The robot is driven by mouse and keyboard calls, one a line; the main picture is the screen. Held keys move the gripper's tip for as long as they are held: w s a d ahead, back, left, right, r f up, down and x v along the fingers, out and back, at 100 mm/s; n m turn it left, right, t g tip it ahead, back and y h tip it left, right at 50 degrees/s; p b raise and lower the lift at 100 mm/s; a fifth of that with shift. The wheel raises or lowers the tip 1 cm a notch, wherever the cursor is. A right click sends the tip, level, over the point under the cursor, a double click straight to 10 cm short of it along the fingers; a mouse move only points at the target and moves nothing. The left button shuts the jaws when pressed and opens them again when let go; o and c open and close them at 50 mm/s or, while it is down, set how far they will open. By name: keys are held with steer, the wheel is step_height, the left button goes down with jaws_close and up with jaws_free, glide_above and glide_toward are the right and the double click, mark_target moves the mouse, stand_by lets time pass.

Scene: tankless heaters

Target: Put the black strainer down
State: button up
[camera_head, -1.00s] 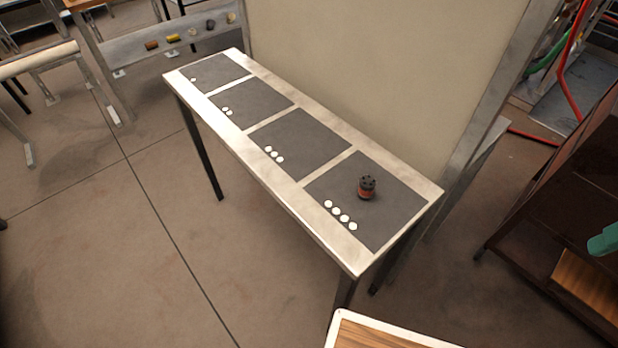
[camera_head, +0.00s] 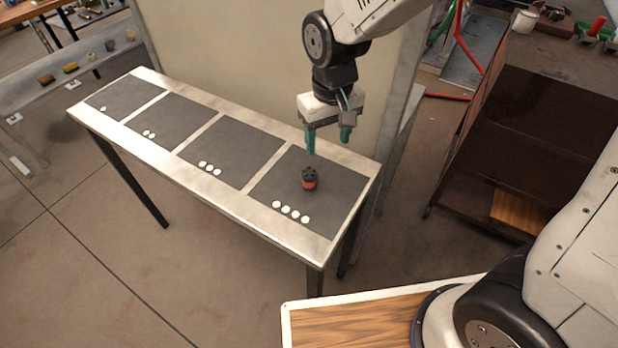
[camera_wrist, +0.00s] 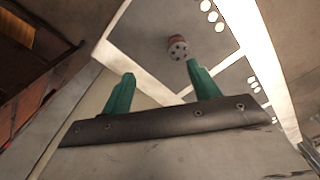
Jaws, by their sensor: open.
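A small round piece with a black, holed top and a reddish-orange lower part (camera_head: 309,178) stands upright on the nearest dark grey mat, the one with several white dots; I take it for the black strainer. It also shows in the wrist view (camera_wrist: 178,48), beyond the fingertips. My gripper (camera_head: 329,147) has teal fingers, spread apart with nothing between them. It hangs above and behind the strainer, apart from it. In the wrist view my gripper's two fingers (camera_wrist: 160,80) point toward the mat area.
The narrow metal-edged table (camera_head: 245,212) carries a row of dark mats marked with white dots; the other mats are empty. A pale panel (camera_head: 230,60) stands behind it. A dark brown shelf unit (camera_head: 530,110) is at right. A wooden-topped surface (camera_head: 350,320) is in front.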

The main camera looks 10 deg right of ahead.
glide_above(309, 173)
steer(key=shift+n, duration=0.3)
steer(key=f, duration=0.4)
steer(key=shift+w+d+f, duration=0.15)
steer(key=shift+w, duration=0.25)
steer(key=f, duration=0.7)
steer(key=shift+s+f, duration=0.35)
steer(key=shift+s, duration=0.05)
steer(key=c, duration=1.2)
steer(key=shift+r, duration=0.1)
